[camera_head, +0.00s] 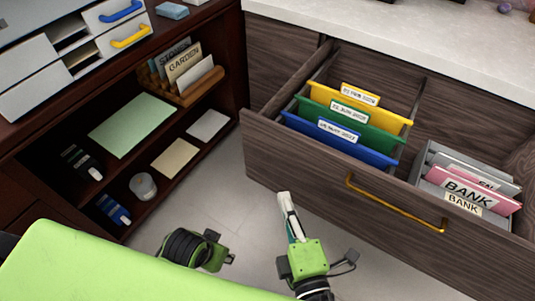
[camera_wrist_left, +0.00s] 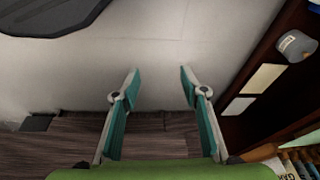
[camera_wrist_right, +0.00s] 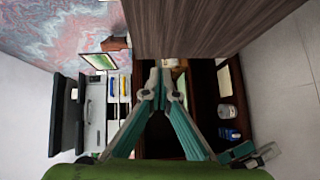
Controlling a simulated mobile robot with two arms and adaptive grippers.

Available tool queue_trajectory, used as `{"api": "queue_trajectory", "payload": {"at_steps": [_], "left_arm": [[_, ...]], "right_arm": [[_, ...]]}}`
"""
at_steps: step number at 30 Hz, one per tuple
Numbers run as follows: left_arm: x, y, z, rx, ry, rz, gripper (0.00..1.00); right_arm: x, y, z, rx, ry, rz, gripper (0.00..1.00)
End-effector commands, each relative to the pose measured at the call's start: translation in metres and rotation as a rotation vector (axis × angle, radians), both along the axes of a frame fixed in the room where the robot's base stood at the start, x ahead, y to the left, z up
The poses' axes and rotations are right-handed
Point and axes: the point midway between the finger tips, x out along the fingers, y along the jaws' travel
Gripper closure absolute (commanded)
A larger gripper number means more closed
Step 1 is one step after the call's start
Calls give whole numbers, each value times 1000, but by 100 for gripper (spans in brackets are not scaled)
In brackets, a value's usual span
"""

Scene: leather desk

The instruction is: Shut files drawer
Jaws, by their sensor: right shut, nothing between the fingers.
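The files drawer (camera_head: 300,155) is pulled open, with a dark wood front and a brass bar handle (camera_head: 395,205). It holds yellow (camera_head: 385,108), green (camera_head: 375,133) and blue (camera_head: 350,148) hanging files, and a grey box (camera_head: 425,158) with bank folders. My right gripper (camera_head: 284,197) is shut and empty, just in front of the drawer front, left of the handle. In the right wrist view its closed tips (camera_wrist_right: 160,72) are by a wood panel (camera_wrist_right: 205,25); contact is unclear. My left gripper (camera_wrist_left: 160,76) is open and empty above the floor.
A dark wood shelf unit (camera_head: 240,60) stands left of the drawer, with a card rack (camera_head: 190,92), papers and a cup (camera_head: 143,186). A pale counter (camera_head: 410,35) lies behind the drawer. The floor (camera_head: 235,185) between shelf and drawer is clear.

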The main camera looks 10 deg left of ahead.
Motion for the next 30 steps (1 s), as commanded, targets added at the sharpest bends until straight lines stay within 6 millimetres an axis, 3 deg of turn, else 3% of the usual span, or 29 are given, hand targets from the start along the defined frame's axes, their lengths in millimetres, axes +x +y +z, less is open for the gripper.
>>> {"api": "queue_trajectory", "payload": {"at_steps": [3, 8, 15, 21, 28, 30], "left_arm": [[-2, 1, 10, -1, -9, 1, 60], [-2, 1, 13, -1, -7, 1, 60], [0, 0, -14, 1, 9, -1, 60], [-1, -1, -44, 1, 23, -4, 60], [-4, -1, -64, 1, 32, -6, 60], [-5, -1, -71, 2, 36, -6, 60]], "right_arm": [[-4, 1, 26, -13, -81, 2, 100], [-2, 2, 40, -19, -112, 1, 100], [19, 12, 42, -19, -112, 1, 100], [51, 28, 42, -18, -112, 1, 100], [88, 47, 41, -18, -111, 0, 100], [98, 42, 40, -21, -111, 0, 100]]}}
